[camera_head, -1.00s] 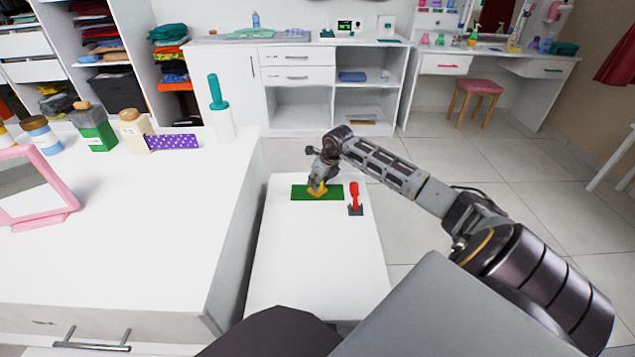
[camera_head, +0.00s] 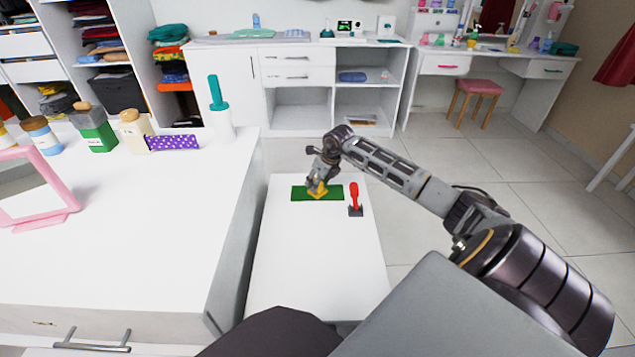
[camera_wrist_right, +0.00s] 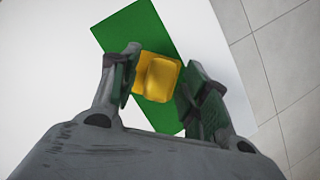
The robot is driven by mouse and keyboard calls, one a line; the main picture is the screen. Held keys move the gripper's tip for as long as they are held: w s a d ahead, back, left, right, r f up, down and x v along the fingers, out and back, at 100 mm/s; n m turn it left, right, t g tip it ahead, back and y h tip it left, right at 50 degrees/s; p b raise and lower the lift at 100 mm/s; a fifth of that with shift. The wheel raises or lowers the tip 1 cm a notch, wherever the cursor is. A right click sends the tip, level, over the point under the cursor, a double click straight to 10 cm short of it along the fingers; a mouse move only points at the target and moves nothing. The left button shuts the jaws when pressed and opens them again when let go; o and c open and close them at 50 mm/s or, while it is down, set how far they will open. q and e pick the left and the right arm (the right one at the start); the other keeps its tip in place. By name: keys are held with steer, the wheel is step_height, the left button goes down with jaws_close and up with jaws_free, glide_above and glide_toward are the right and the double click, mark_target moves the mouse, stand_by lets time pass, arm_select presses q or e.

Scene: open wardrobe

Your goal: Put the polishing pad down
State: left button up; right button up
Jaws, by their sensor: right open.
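The yellow polishing pad (camera_head: 318,192) rests on a flat green mat (camera_head: 299,193) on the low white table. In the right wrist view the pad (camera_wrist_right: 157,78) lies on the green mat (camera_wrist_right: 125,35) between the fingers. My right gripper (camera_head: 320,184) is right above the pad. Its two fingers (camera_wrist_right: 153,86) are spread on either side of the pad. The gap by the right finger is visible; whether the left finger touches the pad I cannot tell. My left gripper is not in view.
A red-handled tool (camera_head: 354,196) stands right of the mat. The low white table (camera_head: 315,260) is clear in front. The taller white counter (camera_head: 130,220) on the left holds bottles, a purple dotted box (camera_head: 172,142) and a pink-framed mirror (camera_head: 70,215).

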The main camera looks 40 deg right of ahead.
arm_select(q)
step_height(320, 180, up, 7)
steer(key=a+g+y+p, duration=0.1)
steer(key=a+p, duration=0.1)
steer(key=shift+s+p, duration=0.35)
steer(key=shift+p, duration=0.05)
arm_select(e)
steer(key=v, duration=1.1)
steer(key=shift+r, duration=0.25)
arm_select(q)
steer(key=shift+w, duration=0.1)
